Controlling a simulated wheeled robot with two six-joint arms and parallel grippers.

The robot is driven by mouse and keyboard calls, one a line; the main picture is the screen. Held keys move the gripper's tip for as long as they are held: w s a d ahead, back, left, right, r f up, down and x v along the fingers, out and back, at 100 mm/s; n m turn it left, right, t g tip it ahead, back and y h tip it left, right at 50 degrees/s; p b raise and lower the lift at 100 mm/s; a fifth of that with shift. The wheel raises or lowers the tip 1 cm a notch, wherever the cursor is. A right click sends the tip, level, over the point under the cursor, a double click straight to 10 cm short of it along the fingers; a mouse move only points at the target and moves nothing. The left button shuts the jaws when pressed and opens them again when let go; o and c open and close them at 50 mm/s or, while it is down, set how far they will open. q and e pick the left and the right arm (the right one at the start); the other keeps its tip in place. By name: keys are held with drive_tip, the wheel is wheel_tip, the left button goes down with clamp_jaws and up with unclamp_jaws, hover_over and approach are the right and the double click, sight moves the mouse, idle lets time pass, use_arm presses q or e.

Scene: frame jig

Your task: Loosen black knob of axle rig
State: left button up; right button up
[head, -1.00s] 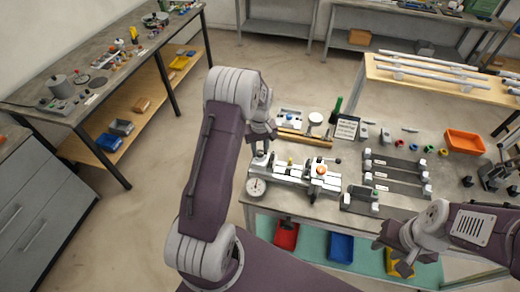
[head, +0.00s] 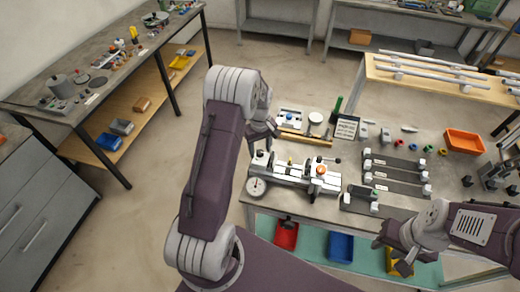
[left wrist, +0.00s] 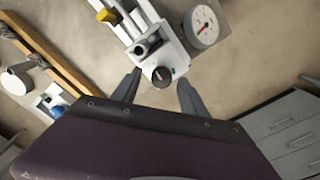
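The axle rig (head: 318,180) is a white fixture near the table's front left corner, with an orange knob (head: 321,169) and a round dial gauge (head: 257,187). In the left wrist view, the rig's end (left wrist: 150,45) carries a black knob (left wrist: 161,76). My left gripper (left wrist: 158,92) is open, with one finger on either side of the black knob and a gap to each. In the head view my left gripper (head: 263,139) is above the rig's left end, partly hidden by my arm. My right gripper (head: 390,252) is low in front of the table; its opening is unclear.
A wooden bar (head: 305,138) lies behind the rig. Dark plates with white blocks (head: 395,172) are to its right, and an orange bin (head: 464,141) stands further right. Red (head: 286,235) and blue (head: 341,247) bins sit on the lower shelf.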

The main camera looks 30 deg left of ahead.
sight(260, 152)
use_arm(q)
drive_tip(key=shift+s, duration=0.1)
drive_tip(key=shift+r, duration=0.3)
wheel_tip(260, 152, up, 8)
drive_tip(key=b, duration=0.1)
drive_tip(key=shift+r+b, duration=0.2)
drive_tip(key=shift+b, duration=0.15)
